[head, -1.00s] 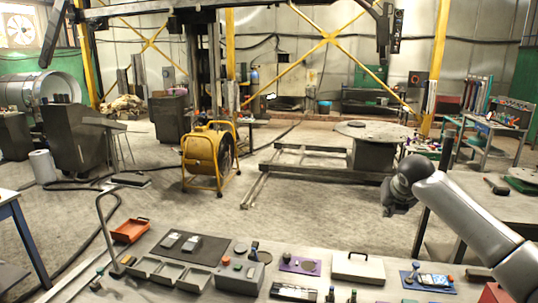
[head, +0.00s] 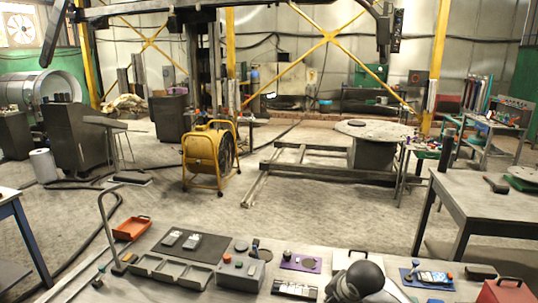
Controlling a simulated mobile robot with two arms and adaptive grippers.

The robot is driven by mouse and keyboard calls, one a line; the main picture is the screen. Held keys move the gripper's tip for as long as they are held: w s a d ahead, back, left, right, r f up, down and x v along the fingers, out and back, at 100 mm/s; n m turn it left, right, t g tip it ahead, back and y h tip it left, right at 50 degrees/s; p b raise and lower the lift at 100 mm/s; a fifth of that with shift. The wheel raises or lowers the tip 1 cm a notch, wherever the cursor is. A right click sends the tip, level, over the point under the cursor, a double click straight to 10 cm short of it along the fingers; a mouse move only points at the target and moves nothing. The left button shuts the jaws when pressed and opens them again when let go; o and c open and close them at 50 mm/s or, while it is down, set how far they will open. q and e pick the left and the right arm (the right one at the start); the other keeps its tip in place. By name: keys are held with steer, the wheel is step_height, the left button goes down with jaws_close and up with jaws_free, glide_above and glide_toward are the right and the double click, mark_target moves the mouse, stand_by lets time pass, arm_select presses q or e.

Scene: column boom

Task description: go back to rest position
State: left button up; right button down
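Part of my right arm shows at the bottom of the head view, right of centre, as a dark rounded joint with grey link pieces beside it. It stands in front of the workbench (head: 215,252) and covers part of the white case (head: 357,262). No gripper fingers can be made out on it. My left arm and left gripper are not in the picture. The task names no object of its own.
The bench holds an orange tray (head: 131,229), a grey divided tray (head: 172,272), a grey box (head: 241,275), a purple plate (head: 301,263) and a red box (head: 506,292). A side table (head: 480,200) stands right. A yellow fan (head: 209,157) stands beyond, with open floor (head: 310,210).

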steer(key=s+a+f+m, duration=0.1)
steer(key=s+f+m, duration=0.2)
steer(key=s, duration=0.3)
steer(key=s+a+f+m+g+y, duration=0.1)
steer(key=s+a+f+m, duration=0.1)
steer(key=s+m, duration=0.25)
steer(key=s+a+f+m, duration=0.1)
steer(key=s+f+m, duration=0.2)
steer(key=s, duration=0.3)
steer(key=s+d+m+g+h, duration=0.1)
steer(key=s+d+m, duration=0.3)
steer(key=s+m, duration=0.45)
steer(key=s+d+m+g+h, duration=0.1)
steer(key=s+d+m, duration=0.4)
steer(key=s, duration=0.6)
step_height(320, 180, down, 39)
steer(key=s+a+g+b, duration=0.1)
steer(key=s+b, duration=0.1)
steer(key=b, duration=1)
steer(key=s+d+f+b, duration=0.1)
steer(key=s+f+b, duration=0.4)
steer(key=s+f, duration=0.3)
steer(key=s+d+f+g+b, duration=0.1)
steer(key=s+f+b, duration=0.4)
steer(key=f, duration=1.2)
steer(key=s+d, duration=0.1)
steer(key=s, duration=0.2)
steer(key=shift+s+f, duration=0.15)
steer(key=shift+f, duration=0.15)
